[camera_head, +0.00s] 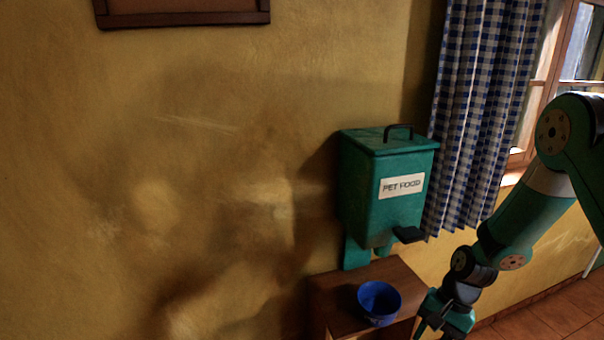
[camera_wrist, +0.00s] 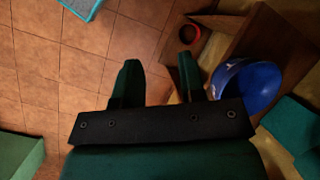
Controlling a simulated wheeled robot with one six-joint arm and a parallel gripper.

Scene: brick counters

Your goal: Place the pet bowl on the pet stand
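A blue bowl (camera_head: 379,302), seemingly the pet bowl, sits upright on a small wooden stand (camera_head: 337,290) below the pet food dispenser. In the wrist view the blue bowl (camera_wrist: 246,86) is at the right, on the wooden surface (camera_wrist: 262,38). My gripper (camera_head: 432,328) is just right of the bowl in the head view, pointing down. In the wrist view my gripper (camera_wrist: 158,76) has its two fingers apart with only floor between them. The right finger is near the bowl but not around it. I cannot tell which piece is the pet stand.
A green pet food dispenser (camera_head: 390,185) with a dark spout hangs over the wooden stand. A red round object (camera_wrist: 207,46) is beside the wooden stand. A teal flat object (camera_wrist: 82,8) lies farther off on the tiles. A checked curtain (camera_head: 482,110) hangs behind.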

